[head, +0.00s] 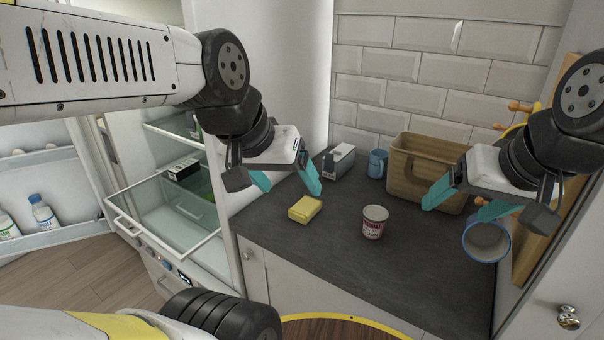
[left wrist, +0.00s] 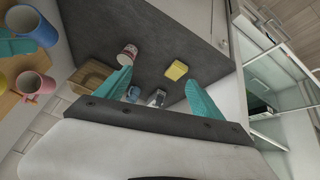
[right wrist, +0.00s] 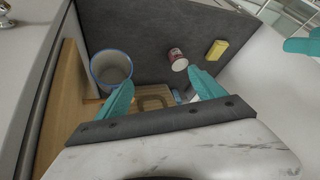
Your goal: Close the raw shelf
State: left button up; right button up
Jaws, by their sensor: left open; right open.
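The fridge (head: 221,190) stands open at the left of the head view. A glass shelf with a white frame (head: 133,221) is slid out of it, with a dark box (head: 184,168) and something green on it; I cannot read a label that names it raw. It also shows at the right of the left wrist view (left wrist: 275,62). My left gripper (head: 288,184) is open and empty above the worktop, to the right of the shelf and apart from it. My right gripper (head: 466,204) is open and empty over the worktop's right side, far from the shelf.
The open fridge door (head: 62,237) with bottles (head: 43,213) is at far left.

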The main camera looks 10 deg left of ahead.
aim_at(142, 229)
jog(key=u, duration=0.45)
jog(key=k+u, duration=0.15)
jog(key=u, duration=0.8)
jog(key=k+u, duration=0.1)
jog(key=u, duration=0.35)
jog(key=i+j+z, duration=0.1)
jog(key=i+j, duration=0.2)
jog(key=i, duration=0.1)
